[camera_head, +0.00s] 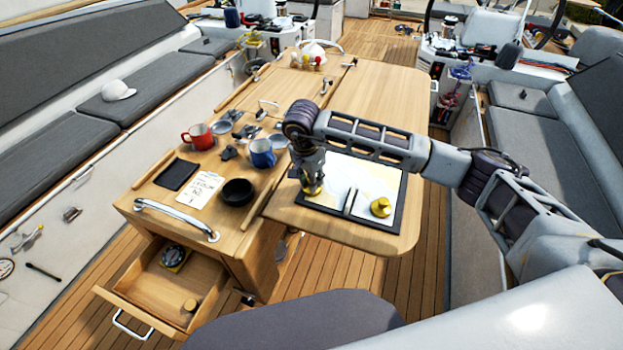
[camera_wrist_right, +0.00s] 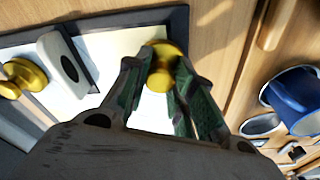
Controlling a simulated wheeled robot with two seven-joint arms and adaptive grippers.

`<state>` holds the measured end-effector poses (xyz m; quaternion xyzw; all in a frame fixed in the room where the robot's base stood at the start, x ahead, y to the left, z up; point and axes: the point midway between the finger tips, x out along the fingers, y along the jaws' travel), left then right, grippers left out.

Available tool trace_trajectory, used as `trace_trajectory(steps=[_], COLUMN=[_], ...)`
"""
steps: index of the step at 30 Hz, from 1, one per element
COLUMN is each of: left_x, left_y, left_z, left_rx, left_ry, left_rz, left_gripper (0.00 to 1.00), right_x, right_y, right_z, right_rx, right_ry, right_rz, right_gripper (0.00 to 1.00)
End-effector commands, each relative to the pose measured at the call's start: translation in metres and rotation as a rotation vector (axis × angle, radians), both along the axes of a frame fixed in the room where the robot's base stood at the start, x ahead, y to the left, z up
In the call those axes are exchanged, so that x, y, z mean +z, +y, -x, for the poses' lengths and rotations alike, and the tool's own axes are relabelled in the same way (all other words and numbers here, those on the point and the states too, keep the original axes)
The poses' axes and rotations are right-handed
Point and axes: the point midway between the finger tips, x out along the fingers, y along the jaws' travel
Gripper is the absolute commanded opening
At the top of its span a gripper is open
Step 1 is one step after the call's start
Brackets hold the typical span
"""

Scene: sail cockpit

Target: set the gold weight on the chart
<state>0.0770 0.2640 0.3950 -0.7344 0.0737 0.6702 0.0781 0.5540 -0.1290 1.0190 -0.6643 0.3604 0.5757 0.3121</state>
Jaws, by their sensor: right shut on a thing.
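The chart (camera_head: 350,179) is a pale sheet in a dark frame on the near end of the table. My right gripper (camera_head: 312,187) points down at the chart's left edge, shut on a gold weight (camera_head: 313,190). In the right wrist view this gold weight (camera_wrist_right: 163,53) sits between the fingertips, over the pale sheet beside the dark frame. Whether its base touches the chart is unclear. A second gold weight (camera_head: 380,207) stands on the chart's near right part and also shows in the wrist view (camera_wrist_right: 27,74). My left gripper is out of view.
An open drawer (camera_head: 150,290) juts out below. The table's far right is clear.

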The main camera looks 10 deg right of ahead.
Motion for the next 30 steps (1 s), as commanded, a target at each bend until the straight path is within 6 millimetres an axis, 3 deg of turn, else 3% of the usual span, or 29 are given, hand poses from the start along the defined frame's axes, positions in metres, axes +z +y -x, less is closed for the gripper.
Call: trace_trajectory(steps=[1,6,22,30], left_x=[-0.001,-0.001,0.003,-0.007], left_y=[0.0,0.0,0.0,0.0], left_z=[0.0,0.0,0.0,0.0], left_rx=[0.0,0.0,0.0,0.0], left_ry=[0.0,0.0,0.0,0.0], left_rz=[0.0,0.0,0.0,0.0], left_gripper=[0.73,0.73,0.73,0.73], right_x=[-0.001,-0.001,0.002,0.028], right_y=[0.0,0.0,0.0,0.003], right_z=[0.0,0.0,0.0,0.002], right_rx=[0.0,0.0,0.0,0.001], right_ry=[0.0,0.0,0.001,-0.003], right_rz=[0.0,0.0,0.001,0.001], right_gripper=[0.27,0.46,0.46,0.46])
